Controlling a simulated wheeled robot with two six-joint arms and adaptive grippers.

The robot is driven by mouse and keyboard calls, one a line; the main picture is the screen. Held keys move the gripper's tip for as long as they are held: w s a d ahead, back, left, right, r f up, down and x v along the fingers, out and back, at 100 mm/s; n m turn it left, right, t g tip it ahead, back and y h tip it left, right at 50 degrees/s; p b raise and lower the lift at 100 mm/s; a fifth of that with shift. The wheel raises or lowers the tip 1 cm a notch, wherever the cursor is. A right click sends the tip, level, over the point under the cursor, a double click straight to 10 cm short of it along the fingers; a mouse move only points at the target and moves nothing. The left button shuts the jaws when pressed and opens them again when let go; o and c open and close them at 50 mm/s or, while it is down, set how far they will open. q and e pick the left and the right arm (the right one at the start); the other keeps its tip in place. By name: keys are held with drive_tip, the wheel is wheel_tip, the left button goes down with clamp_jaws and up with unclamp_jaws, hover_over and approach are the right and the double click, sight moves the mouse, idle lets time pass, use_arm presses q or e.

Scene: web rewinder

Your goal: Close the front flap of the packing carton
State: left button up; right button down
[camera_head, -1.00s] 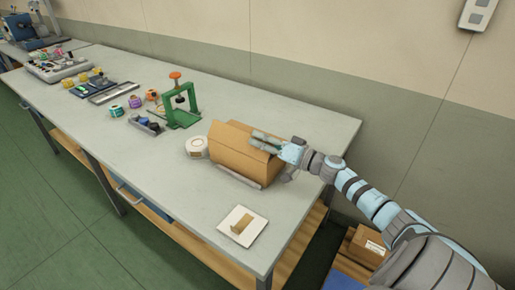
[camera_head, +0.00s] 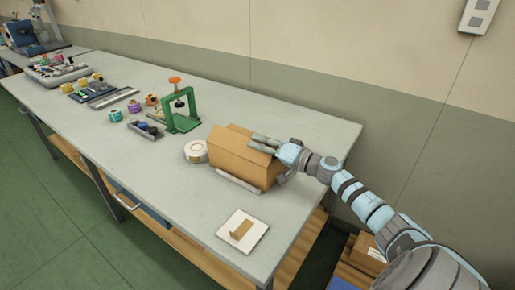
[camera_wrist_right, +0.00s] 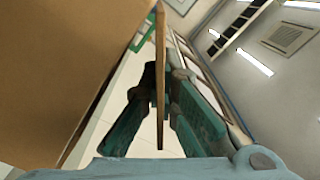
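The packing carton (camera_head: 243,165) is a brown box near the right end of the bench, and its brown wall fills the left of the right wrist view (camera_wrist_right: 50,70). My right gripper (camera_head: 262,143) is at the carton's upper right edge. In the right wrist view, a thin cardboard flap (camera_wrist_right: 160,60), seen edge-on, runs between my right gripper's two fingers (camera_wrist_right: 163,90), whose dark pads appear to press on both sides of it. I cannot tell for sure that this is the front flap. My left gripper is not in view.
A white tape roll (camera_head: 196,151) stands close to the carton's left. A green press (camera_head: 180,110) is behind it. A white plate with a small brown piece (camera_head: 242,231) lies at the bench's front. Bare bench top (camera_head: 170,185) lies to the left.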

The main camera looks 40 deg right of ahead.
drive_tip(key=shift+f, duration=0.15)
drive_tip(key=c, duration=1.8)
unclamp_jaws()
drive_tip(key=shift+c, duration=0.2)
wheel_tip(320, 180, up, 10)
drive_tip(key=shift+r, duration=0.1)
